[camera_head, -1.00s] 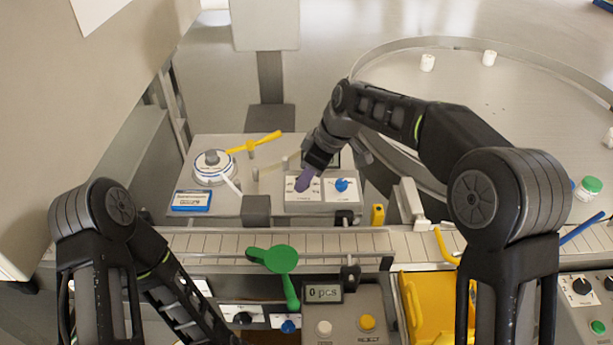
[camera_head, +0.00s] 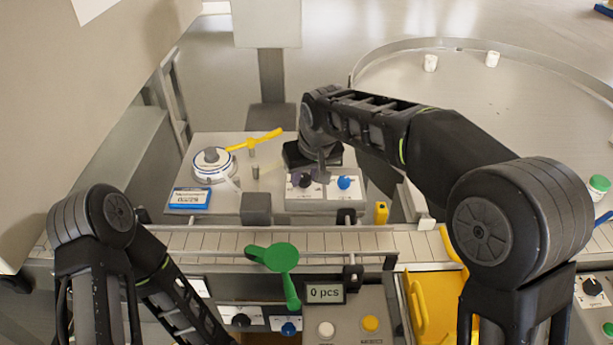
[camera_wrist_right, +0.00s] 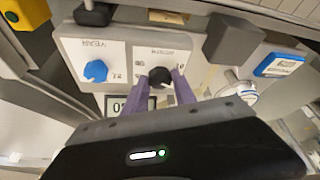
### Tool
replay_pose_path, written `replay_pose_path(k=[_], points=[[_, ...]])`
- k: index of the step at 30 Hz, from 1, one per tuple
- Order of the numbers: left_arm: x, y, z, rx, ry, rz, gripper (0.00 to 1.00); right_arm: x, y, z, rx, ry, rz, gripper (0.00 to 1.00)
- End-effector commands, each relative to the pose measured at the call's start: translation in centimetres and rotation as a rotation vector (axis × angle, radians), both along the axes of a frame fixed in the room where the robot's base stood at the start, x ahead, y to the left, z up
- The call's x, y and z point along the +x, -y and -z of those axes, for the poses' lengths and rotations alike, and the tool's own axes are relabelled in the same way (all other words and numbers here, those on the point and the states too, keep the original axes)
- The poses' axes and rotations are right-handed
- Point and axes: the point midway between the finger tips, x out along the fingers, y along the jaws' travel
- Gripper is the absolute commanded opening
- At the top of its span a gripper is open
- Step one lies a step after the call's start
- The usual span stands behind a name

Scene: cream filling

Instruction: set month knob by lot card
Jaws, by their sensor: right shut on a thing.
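The month knob (camera_head: 304,181) is black and sits on a light panel, left of the blue year knob (camera_head: 344,183). My right gripper (camera_wrist_right: 160,78) is shut on the month knob, with one purple finger on each side in the wrist view. The year knob (camera_wrist_right: 96,71) stands free there. The lot card (camera_head: 189,198) is a blue-framed white plate left of the panel; it also shows in the wrist view (camera_wrist_right: 281,65), its print too small to read. A small display (camera_wrist_right: 118,104) is partly hidden by my gripper. My left gripper is outside the picture.
A round white dial unit (camera_head: 213,165) with a yellow lever (camera_head: 256,139) stands left of the panel. A conveyor (camera_head: 220,241) runs in front, with a green paddle (camera_head: 280,257) above it. A dark grey block (camera_head: 256,208) sits near the panel's left front.

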Motion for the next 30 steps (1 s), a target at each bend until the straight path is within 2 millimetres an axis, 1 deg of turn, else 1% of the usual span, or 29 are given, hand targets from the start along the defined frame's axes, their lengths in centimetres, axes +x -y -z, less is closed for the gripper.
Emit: replay_pose_path(k=[9,18,24,30], points=[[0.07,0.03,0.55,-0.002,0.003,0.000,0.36,-0.05,-0.43,0.03,-0.001,0.003,0.295,0.00],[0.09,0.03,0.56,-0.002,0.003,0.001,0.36,-0.01,-0.61,-0.01,0.000,0.002,0.560,0.00],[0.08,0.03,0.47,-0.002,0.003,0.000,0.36,0.02,-0.64,0.02,-0.001,0.001,0.681,0.00],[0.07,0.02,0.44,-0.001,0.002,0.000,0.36,0.01,-0.69,0.01,0.000,0.000,0.742,0.00]])
